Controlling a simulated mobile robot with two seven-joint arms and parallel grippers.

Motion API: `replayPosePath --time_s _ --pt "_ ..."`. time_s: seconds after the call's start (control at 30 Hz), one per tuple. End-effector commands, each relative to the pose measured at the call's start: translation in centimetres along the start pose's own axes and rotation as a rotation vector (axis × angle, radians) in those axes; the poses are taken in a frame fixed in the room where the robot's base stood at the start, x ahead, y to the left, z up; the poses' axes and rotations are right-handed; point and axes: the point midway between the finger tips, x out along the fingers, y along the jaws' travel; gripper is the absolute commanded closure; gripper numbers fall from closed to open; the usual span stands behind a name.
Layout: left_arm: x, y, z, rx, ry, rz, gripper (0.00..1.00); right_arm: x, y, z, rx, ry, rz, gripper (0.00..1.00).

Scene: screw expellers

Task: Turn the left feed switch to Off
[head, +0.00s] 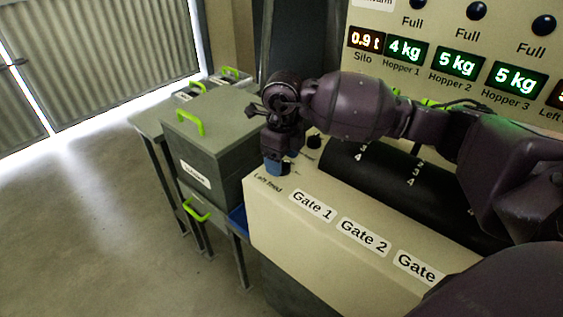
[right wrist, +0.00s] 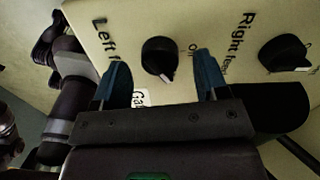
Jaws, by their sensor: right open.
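The left feed switch (right wrist: 160,57) is a black round knob on the cream panel, between the words "Left" and "off" in the right wrist view. Its white pointer mark is at the knob's lower edge, pointing down and slightly right, not straight at the "off" lettering. My right gripper (right wrist: 162,80) is open, its blue fingers apart on either side of the knob in the picture; I cannot tell whether they touch it. In the head view the right gripper (head: 277,166) is over the panel's left end, by the "Left feed" label, and hides the knob. My left gripper is not in view.
The right feed switch (right wrist: 285,53) is a similar black knob close by. The cream panel (head: 300,235) carries gate labels, with a black cylinder (head: 375,180) behind. Grey lidded bins (head: 215,135) with green handles stand left of it. The floor at left is clear.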

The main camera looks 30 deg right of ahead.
Motion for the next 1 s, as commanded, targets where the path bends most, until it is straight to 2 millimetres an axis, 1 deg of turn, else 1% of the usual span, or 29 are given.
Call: replayPosePath --time_s 0.03,0.13,0.47,0.57,0.8,1.0 --pt "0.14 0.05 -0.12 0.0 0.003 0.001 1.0 0.61 0.03 -0.01 0.0 0.002 0.002 0.33" --pt "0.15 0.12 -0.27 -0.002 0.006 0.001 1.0 1.11 0.04 0.01 0.0 0.001 0.002 0.33" --pt "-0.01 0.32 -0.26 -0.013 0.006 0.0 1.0 1.32 0.02 0.02 0.0 -0.001 0.0 0.33" --pt "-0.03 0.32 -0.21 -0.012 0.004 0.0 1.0 1.31 0.02 0.02 0.0 -0.001 0.0 0.45" --pt "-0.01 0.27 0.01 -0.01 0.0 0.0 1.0 1.31 0.01 0.01 0.0 -0.001 0.0 0.82" --pt "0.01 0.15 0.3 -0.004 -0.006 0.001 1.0 1.32 0.01 0.01 -0.011 -0.001 0.0 0.82"
